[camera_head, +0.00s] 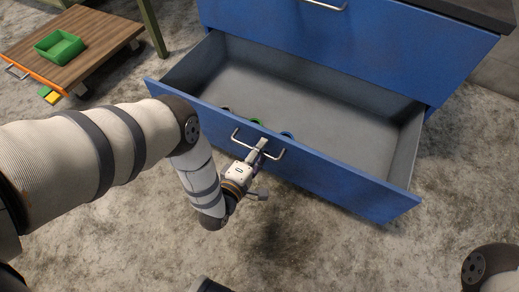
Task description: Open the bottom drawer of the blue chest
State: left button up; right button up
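The blue chest (365,45) stands at the upper right. Its bottom drawer (340,180) is pulled far out, and its grey inside shows. A metal bar handle (278,155) is on the drawer's front. My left gripper (260,147) is at this handle, with its fingers at the bar. The fingers are too small to tell whether they are closed on it. Only a dark arm joint of mine shows at the lower right; my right gripper is not visible.
A few small dark, green and blue items (254,120) lie inside the drawer by its front wall. A low wooden cart (95,45) with a green bin (59,47) stands at the upper left. The concrete floor (350,250) in front of the drawer is clear.

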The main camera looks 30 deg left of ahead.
pick_arm(q)
jog(key=v, duration=1.2)
